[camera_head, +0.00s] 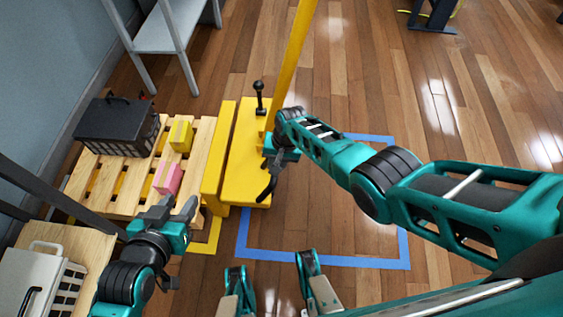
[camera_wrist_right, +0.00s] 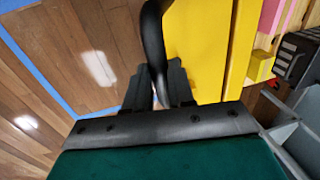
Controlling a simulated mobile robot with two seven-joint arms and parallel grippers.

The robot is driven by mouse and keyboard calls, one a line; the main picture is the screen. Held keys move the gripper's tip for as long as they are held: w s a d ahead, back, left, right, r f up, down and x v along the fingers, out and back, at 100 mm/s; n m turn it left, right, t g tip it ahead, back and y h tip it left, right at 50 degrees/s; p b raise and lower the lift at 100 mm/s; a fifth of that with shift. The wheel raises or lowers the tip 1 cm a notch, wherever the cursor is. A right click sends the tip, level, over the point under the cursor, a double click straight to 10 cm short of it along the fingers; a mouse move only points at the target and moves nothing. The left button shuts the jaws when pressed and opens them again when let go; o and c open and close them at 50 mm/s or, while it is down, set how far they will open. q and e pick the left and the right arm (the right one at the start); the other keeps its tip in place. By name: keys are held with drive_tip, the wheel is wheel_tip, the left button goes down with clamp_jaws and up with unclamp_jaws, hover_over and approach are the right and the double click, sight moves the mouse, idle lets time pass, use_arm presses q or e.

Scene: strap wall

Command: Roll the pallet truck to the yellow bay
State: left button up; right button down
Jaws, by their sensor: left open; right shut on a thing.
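The yellow pallet truck (camera_head: 245,150) stands at the centre left with its end beside the wooden pallet. A black curved handle (camera_head: 266,186) hangs at its side, and a black knobbed lever (camera_head: 259,95) stands on top. My right gripper (camera_head: 276,163) is shut on the handle. In the right wrist view, the handle (camera_wrist_right: 153,38) runs between the fingers (camera_wrist_right: 160,88), against the yellow body (camera_wrist_right: 200,50). My left gripper (camera_head: 176,208) is open and empty, over the pallet's near edge. Part of a yellow floor line (camera_head: 208,243) shows beside the truck; the rest is hidden.
The pallet (camera_head: 100,187) carries a black crate (camera_head: 115,125), a yellow block (camera_head: 181,136) and a pink block (camera_head: 167,177). A blue floor outline (camera_head: 330,261) lies right of the truck. A grey shelf (camera_head: 170,30) stands behind; a white crate (camera_head: 40,275) is front left.

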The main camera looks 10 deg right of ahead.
drive_tip(key=shift+w+a+r, duration=0.2)
drive_tip(key=shift+a, duration=0.25)
drive_tip(key=c, duration=1.1)
unclamp_jaws()
drive_tip(key=shift+o, duration=0.7)
drive_tip(key=shift+s+d+f, duration=0.1)
drive_tip(key=shift+f, duration=0.05)
use_arm(q)
wheel_tip(320, 180, up, 6)
drive_tip(key=s+a+p, duration=0.1)
drive_tip(key=a+p, duration=0.1)
drive_tip(key=p, duration=0.7)
drive_tip(key=shift+a+f+y, duration=0.15)
drive_tip(key=shift+y, duration=0.15)
use_arm(e)
wheel_tip(320, 180, up, 13)
drive_tip(key=d, duration=0.2)
drive_tip(key=shift+s+d+f, duration=0.15)
drive_tip(key=shift+s+d, duration=0.05)
drive_tip(key=shift+s, duration=0.15)
use_arm(q)
drive_tip(key=shift+f, duration=0.1)
